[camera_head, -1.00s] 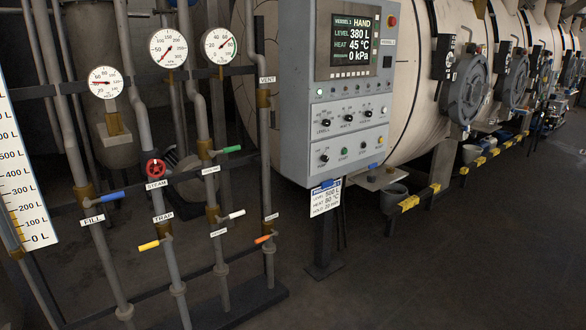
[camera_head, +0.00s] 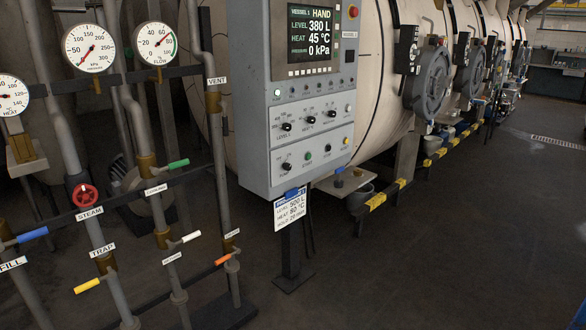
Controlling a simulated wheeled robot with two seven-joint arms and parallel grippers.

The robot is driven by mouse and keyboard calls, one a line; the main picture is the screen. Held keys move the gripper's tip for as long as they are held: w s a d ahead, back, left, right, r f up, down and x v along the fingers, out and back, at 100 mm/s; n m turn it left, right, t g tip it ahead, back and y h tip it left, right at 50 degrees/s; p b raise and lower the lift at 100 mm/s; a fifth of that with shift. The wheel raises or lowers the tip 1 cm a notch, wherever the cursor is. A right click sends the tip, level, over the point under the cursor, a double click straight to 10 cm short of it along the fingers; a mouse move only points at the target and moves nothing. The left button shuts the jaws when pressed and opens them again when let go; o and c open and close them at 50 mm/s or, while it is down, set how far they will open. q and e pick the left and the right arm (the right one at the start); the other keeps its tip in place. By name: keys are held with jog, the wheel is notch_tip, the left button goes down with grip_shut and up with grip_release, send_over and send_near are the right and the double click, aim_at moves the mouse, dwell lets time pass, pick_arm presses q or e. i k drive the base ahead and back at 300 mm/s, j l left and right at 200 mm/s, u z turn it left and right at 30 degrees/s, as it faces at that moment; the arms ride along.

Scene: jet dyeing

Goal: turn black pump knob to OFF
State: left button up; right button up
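The grey control cabinet (camera_head: 256,105) stands at the centre, with a lit screen (camera_head: 313,34) reading HAND, 380 L, 45 °C and 0 kPa. Its lower panel has a black knob (camera_head: 286,166) at the left, beside a row of small coloured buttons. Three more black knobs sit in the row above: left (camera_head: 286,127), middle (camera_head: 310,120) and right (camera_head: 331,114). The knob labels and pointer positions are too small to read surely, so I cannot tell which is the pump knob or how it is set. Neither of my grippers is in view.
At the left, a pipe rack carries gauges (camera_head: 89,46), a red handwheel (camera_head: 84,196) and coloured levers, including a yellow one (camera_head: 87,286). A card (camera_head: 291,208) hangs under the cabinet. Large vessels (camera_head: 430,80) line the right back. The dark floor (camera_head: 430,260) at front right is clear.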

aim_at(287, 166)
jog(key=i+l, duration=0.15)
jog(key=i, duration=0.55)
jog(key=i+l+z, duration=0.1)
jog(key=i, duration=0.55)
jog(key=i+l, duration=0.15)
jog(key=l, duration=0.2)
jog(key=i+l, duration=0.15)
jog(key=l, duration=0.25)
jog(key=i+l, duration=0.15)
jog(key=l, duration=0.2)
jog(key=i+l, duration=0.15)
jog(key=l, duration=0.2)
